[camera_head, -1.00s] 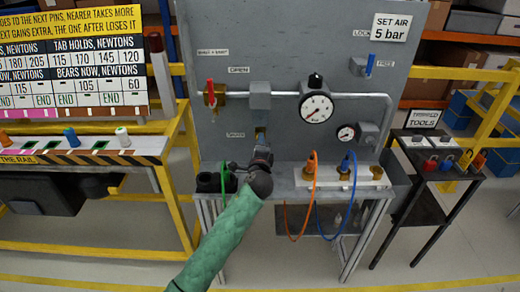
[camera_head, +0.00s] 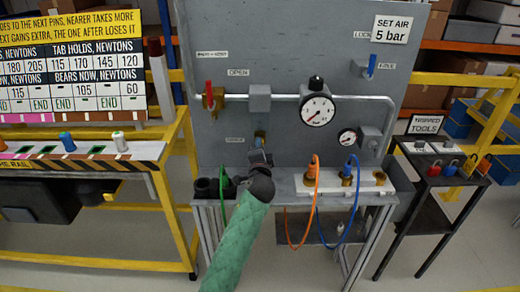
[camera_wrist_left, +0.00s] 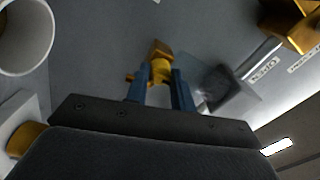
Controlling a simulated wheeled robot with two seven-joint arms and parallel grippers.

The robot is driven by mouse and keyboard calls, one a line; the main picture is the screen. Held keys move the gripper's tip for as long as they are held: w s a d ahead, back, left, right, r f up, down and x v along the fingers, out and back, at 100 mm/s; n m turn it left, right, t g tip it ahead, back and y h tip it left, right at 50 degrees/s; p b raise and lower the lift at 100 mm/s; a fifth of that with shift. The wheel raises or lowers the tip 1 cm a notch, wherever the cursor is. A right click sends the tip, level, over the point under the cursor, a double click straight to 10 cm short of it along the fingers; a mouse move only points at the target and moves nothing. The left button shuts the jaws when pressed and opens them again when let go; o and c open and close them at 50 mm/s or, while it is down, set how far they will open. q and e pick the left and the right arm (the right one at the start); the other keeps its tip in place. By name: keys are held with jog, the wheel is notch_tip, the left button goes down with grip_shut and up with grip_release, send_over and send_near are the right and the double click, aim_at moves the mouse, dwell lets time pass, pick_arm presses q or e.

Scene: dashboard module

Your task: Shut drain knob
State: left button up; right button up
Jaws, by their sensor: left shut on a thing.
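The brass drain knob (camera_wrist_left: 160,72) is in the left wrist view, low on the grey panel, between two blue fingers. My left gripper (camera_wrist_left: 160,95) is shut on it, one finger on each side. In the head view the knob (camera_head: 260,138) shows small above my left gripper (camera_head: 260,150), whose dark wrist and green sleeve hide the area below. The turn position of the knob is too small to tell. My right gripper is in neither view.
On the panel are a red-handled valve (camera_head: 209,95), a large gauge (camera_head: 318,109), a small gauge (camera_head: 347,137) and a blue lever (camera_head: 371,65). Orange (camera_head: 315,200) and blue (camera_head: 356,190) hoses hang at the bench front, right of my arm. A tool stand (camera_head: 435,165) is at right.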

pick_arm(q)
jog(key=shift+f, duration=0.1)
jog(key=o, duration=1)
jog(key=s+b, duration=0.1)
jog(key=s, duration=0.7)
jog(key=shift+f+b, duration=0.15)
jog(key=shift+b, duration=0.25)
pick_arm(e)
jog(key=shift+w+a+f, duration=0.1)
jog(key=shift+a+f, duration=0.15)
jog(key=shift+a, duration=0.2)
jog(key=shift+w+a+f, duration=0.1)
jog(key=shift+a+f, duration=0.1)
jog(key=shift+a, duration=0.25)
pick_arm(q)
jog(key=shift+w, duration=0.1)
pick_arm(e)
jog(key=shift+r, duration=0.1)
